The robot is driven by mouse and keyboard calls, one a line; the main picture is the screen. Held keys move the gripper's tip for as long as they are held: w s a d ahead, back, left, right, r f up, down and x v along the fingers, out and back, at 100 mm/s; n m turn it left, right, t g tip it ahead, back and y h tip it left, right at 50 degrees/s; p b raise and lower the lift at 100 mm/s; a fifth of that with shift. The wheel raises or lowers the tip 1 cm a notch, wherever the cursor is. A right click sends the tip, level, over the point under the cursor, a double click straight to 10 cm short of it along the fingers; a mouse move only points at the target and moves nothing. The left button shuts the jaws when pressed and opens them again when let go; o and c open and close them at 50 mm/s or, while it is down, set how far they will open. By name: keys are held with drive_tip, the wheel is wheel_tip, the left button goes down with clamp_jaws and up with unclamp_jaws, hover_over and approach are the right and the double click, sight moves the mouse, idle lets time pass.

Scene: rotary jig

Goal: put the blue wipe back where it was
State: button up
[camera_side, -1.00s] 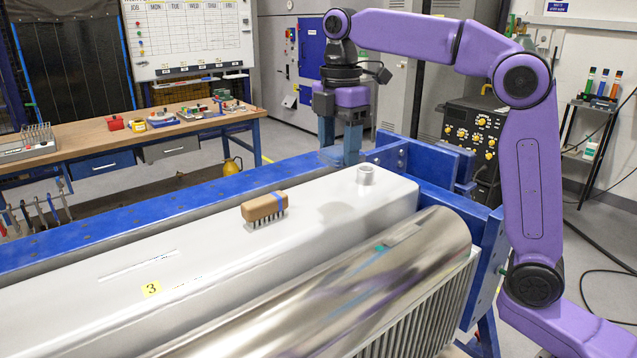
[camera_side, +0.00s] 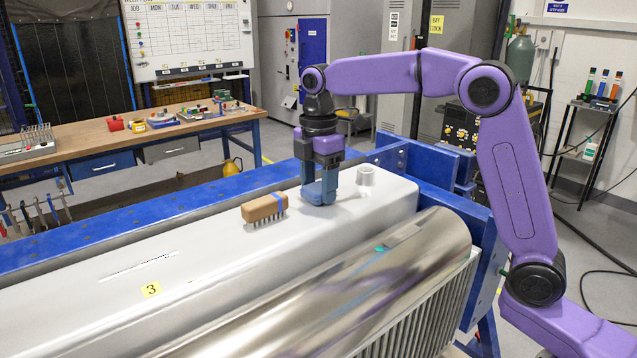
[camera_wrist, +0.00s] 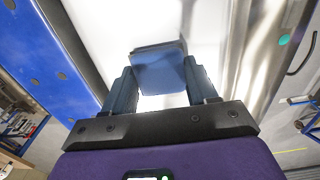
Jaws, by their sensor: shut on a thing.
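My gripper (camera_side: 318,180) is shut on the blue wipe (camera_side: 315,194), which hangs below the fingers. It is over the light grey tank (camera_side: 210,255), between the wire brush and the short round stub. I cannot tell whether the wipe touches the tank's top. In the wrist view the wipe (camera_wrist: 158,69) is a folded blue pad between my two dark blue fingers, with the pale tank surface behind it.
The round stub (camera_side: 366,175) rises close on the right. A shiny metal cylinder (camera_side: 350,280) lies in front. A blue beam (camera_side: 150,220) runs behind.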

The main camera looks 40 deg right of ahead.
sight(319, 187)
drive_tip(key=shift+f, duration=0.15)
drive_tip(key=o, duration=0.9)
drive_tip(key=shift+o, duration=0.2)
wheel_tip(319, 187, up, 12)
